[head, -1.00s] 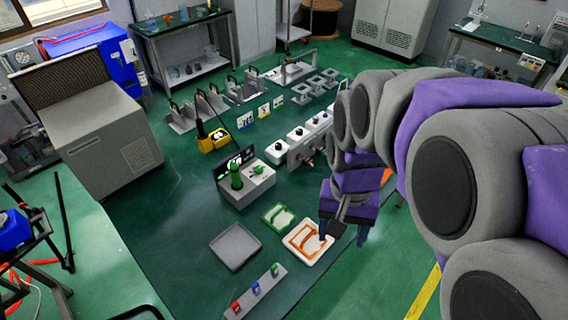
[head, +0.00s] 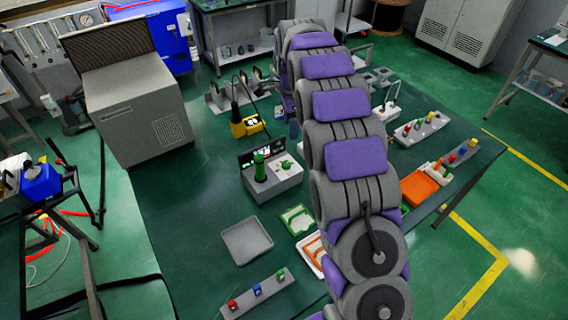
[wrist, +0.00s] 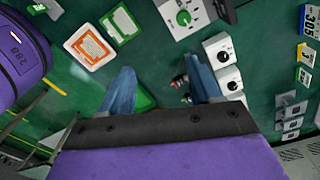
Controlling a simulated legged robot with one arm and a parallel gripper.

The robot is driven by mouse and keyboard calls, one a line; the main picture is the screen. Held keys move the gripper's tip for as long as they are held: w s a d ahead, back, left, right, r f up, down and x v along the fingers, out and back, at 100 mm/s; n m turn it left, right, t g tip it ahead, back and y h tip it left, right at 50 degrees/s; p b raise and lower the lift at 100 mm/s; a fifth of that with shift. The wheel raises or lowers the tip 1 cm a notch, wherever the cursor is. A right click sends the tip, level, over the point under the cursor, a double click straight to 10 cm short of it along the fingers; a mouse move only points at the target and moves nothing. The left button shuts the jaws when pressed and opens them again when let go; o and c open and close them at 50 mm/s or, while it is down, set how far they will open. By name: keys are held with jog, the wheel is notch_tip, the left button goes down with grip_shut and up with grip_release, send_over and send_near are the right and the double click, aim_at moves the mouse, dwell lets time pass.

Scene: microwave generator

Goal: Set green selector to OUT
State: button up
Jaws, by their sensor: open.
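A grey-white box (head: 278,183) with a black display at its back stands on the green table in the head view. It carries a tall green handle (head: 260,166) and a small green knob (head: 286,164). In the wrist view a round green knob (wrist: 184,18) sits on a white panel at the top edge; its pointer setting and labels are too small to read. My gripper (wrist: 162,82) is open and empty in the wrist view, its blue fingers apart and below the green knob in the picture. In the head view my arm mostly hides the gripper.
White boxes with black knobs (wrist: 219,50) lie right of my fingers in the wrist view. An orange-framed tray (wrist: 88,46) and a green-framed tray (wrist: 119,24) are upper left. In the head view an empty grey tray (head: 246,240) and a strip of coloured switches (head: 258,292) lie in front.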

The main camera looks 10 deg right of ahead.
jog(key=w+d+f+m, duration=0.2)
jog(key=w+f, duration=0.3)
jog(key=m+b, duration=0.1)
jog(key=b, duration=0.2)
send_over(288, 163)
notch_tip(288, 163, down, 12)
jog(key=shift+d, duration=0.15)
jog(key=f, duration=0.1)
jog(key=a+f, duration=0.1)
jog(key=f, duration=0.1)
jog(key=f+b, duration=0.1)
jog(key=f, duration=0.1)
jog(key=shift+w+a, duration=0.1)
jog(key=shift+a, duration=0.25)
jog(key=shift+d+f, duration=0.1)
jog(key=shift+f, duration=0.15)
jog(key=shift+d+f, duration=0.2)
jog(key=shift+d, duration=0.35)
jog(key=shift+c, duration=0.4)
